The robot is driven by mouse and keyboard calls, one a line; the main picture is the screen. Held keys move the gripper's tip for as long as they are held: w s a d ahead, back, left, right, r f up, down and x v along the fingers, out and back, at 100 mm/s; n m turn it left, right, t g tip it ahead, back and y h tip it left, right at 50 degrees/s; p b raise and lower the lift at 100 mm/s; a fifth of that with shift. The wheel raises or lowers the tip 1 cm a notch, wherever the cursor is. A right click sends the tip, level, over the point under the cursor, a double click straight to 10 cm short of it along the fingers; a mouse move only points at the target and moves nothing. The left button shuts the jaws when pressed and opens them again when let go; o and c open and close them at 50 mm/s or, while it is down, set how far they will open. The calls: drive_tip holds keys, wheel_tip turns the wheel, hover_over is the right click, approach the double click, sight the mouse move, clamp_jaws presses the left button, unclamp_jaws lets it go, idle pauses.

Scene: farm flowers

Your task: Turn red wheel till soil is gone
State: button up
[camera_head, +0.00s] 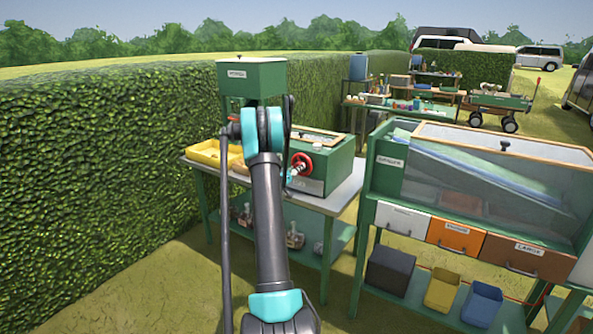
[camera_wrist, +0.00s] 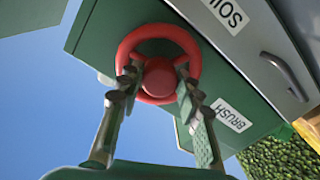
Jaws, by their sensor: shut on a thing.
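The red wheel (camera_head: 302,162) is on the front of a green machine (camera_head: 328,165) on the table. In the wrist view the red wheel (camera_wrist: 160,76) has a round rim and a thick hub. My gripper (camera_wrist: 158,86) has one finger on each side of the hub, across the lower rim, and is shut on the wheel. In the head view my arm hides part of the machine, and my gripper is hard to make out. Labels reading SOIL (camera_wrist: 226,14) and BRUSH (camera_wrist: 231,115) show in the wrist view. I cannot see any soil clearly.
A green hopper (camera_head: 252,78) stands at the back of the table. A yellow tray (camera_head: 212,153) is to the left. A green glass-topped cabinet (camera_head: 480,170) with labelled drawers stands close on the right. A hedge (camera_head: 100,150) runs along the left.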

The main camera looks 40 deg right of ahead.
drive_tip(key=shift+s+m, duration=0.1)
drive_tip(key=shift+m, duration=0.3)
drive_tip(key=o, duration=1.2)
drive_tip(key=shift+c, duration=0.2)
drive_tip(key=v, duration=1.2)
drive_tip(key=shift+f, duration=0.1)
